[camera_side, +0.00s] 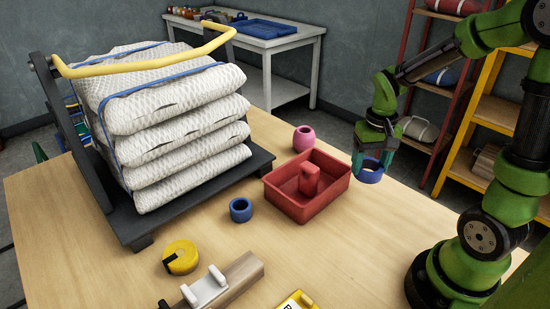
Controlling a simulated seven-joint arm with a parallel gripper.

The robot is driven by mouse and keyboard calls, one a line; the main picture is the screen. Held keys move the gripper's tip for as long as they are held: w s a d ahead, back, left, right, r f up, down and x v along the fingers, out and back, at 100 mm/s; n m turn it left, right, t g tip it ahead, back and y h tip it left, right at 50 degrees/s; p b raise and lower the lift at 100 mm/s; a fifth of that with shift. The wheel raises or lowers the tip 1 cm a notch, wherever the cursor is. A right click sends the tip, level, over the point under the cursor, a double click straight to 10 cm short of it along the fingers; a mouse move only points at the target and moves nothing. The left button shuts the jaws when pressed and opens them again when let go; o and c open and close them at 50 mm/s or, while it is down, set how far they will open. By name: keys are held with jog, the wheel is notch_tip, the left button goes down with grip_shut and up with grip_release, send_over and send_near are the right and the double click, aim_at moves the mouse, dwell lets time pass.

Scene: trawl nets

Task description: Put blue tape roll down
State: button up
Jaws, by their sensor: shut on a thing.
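A blue tape roll (370,171) hangs in my gripper (368,161) at the right of the table, beside the red tray. My gripper points down and is shut on the roll. The roll appears a little above the tabletop, though its exact height is hard to tell. A second blue roll (240,210) lies on the table left of the tray, apart from my gripper.
A red tray (290,208) with a red object (310,180) in it stands mid-table. A pink roll (304,139) is behind it. A yellow tape measure (181,257) and a cart of stacked nets (175,130) are left. Bare tabletop (370,240) lies front right.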

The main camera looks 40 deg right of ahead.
jog(key=s+d+f+m, duration=0.1)
jog(key=s+d+m, duration=0.3)
jog(key=shift+m, duration=0.4)
jog(key=shift+f, duration=4.05)
jog(key=shift+f, duration=0.2)
jog(key=o, duration=1.1)
